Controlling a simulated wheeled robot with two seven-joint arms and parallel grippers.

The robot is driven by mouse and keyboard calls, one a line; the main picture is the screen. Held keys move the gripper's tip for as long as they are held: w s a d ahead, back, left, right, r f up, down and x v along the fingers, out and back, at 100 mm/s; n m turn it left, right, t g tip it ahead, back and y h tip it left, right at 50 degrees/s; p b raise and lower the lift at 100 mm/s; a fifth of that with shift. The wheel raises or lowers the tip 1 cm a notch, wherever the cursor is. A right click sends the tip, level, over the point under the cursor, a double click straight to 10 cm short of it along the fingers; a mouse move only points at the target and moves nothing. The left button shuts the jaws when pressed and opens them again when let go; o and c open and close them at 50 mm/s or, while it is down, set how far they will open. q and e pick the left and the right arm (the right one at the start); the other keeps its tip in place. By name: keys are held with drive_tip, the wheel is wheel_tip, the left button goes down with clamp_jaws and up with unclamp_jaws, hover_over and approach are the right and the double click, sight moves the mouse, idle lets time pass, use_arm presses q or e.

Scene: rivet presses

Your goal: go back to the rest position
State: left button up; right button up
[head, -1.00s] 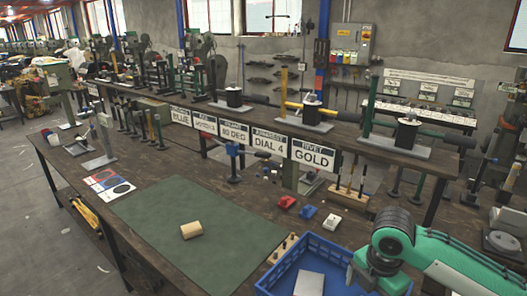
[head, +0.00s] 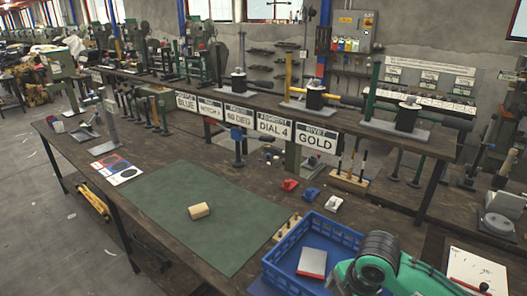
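My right arm (head: 378,266), green with a dark ribbed joint, comes in from the bottom right in front of the blue crate. Its gripper does not show; it is hidden or below the frame. My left arm and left gripper are not in view. The blue crate (head: 285,254) stands at the front right of the bench. In it lies a flat white piece with a red edge (head: 312,262). A tan wooden block (head: 200,211) lies on the green mat (head: 165,205).
The wooden bench (head: 100,180) carries red (head: 290,184), blue (head: 311,192) and white (head: 334,203) small parts behind the crate. A sheet with a red pen (head: 470,286) lies at the right. A raised shelf holds presses above the signs (head: 274,123). The mat is clear around the block.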

drive_tip(key=s+a+f+m+t+y, duration=0.1)
drive_tip(key=s+a+f+m+y, duration=0.1)
drive_tip(key=s+a+f+m, duration=0.25)
drive_tip(key=s+d+f+m+t+h, duration=0.1)
drive_tip(key=s+d+f+m+h, duration=0.1)
drive_tip(key=s+d+f+m, duration=0.4)
drive_tip(key=s+d+f+m+t+h, duration=0.1)
drive_tip(key=s+d+f+m, duration=0.15)
drive_tip(key=s+m, duration=0.55)
wheel_tip(320, 180, down, 32)
drive_tip(key=d+g+b, duration=0.1)
drive_tip(key=g+b, duration=0.1)
drive_tip(key=b, duration=0.1)
drive_tip(key=s+d+f+b, duration=0.1)
drive_tip(key=s+f+b, duration=0.1)
drive_tip(key=s+f, duration=0.7)
drive_tip(key=s+d+f+g+b, duration=0.1)
drive_tip(key=s+d+f, duration=0.1)
drive_tip(key=s+f, duration=0.8)
wheel_tip(320, 180, down, 6)
drive_tip(key=shift+s+d+r+h+b, duration=0.15)
drive_tip(key=shift+d+r+h+b, duration=0.05)
drive_tip(key=shift+d+h+b, duration=0.15)
